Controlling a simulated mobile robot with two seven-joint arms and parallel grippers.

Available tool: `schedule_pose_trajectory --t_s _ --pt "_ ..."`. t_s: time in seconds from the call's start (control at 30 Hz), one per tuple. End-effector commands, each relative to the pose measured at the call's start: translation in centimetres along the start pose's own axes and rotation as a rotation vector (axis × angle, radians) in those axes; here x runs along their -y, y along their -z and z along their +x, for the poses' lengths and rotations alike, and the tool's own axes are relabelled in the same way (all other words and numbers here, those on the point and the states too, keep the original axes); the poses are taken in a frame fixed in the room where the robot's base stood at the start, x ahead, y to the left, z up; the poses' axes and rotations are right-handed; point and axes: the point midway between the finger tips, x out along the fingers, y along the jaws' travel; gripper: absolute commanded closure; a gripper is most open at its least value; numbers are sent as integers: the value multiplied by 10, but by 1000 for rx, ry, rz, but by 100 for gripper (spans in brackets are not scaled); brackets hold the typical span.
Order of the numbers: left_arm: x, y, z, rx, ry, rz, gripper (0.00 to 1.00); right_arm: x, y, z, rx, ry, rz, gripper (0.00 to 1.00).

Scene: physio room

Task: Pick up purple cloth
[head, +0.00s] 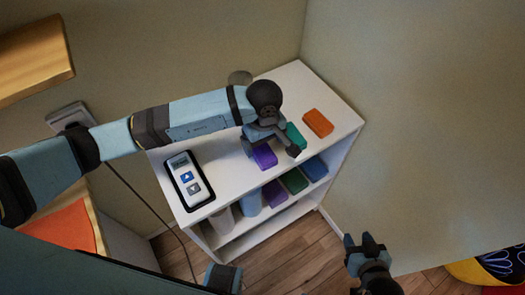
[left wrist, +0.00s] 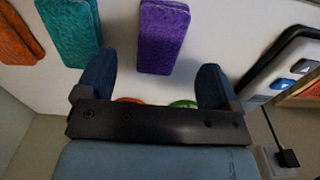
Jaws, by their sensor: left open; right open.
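A folded purple cloth (head: 264,156) lies on the top of the white shelf unit, partly hidden by my left gripper in the head view. My left gripper (head: 271,149) is open and over the cloth. In the left wrist view the purple cloth (left wrist: 163,36) shows ahead of and between the two spread fingers of the left gripper (left wrist: 155,82); I cannot tell whether they touch it. My right gripper (head: 366,243) is open and empty, low at the right, away from the shelf.
A teal cloth (head: 296,136) and an orange cloth (head: 318,123) lie beside the purple one. A remote-like device (head: 189,181) rests at the shelf top's left. Purple (head: 275,193), green (head: 294,180) and blue (head: 314,168) items sit on the shelf below. Walls stand close behind and right.

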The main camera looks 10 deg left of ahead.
Motion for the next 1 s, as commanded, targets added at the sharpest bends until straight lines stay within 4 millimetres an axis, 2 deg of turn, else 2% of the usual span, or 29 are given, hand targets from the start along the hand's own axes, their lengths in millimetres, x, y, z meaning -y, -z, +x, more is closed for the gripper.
schedule_pose_trajectory --t_s 0.4,0.67,0.9,1.0 --pt "0 7 49 3 1 -1 13 0 11 -7 0 -1 -1 57" --pt "0 7 53 1 0 -1 13 0 10 -6 0 0 -1 57" --pt "0 7 52 1 0 -1 66 0 10 -6 0 0 0 57" --pt "0 7 52 1 0 -1 67 0 10 -6 0 1 0 57"
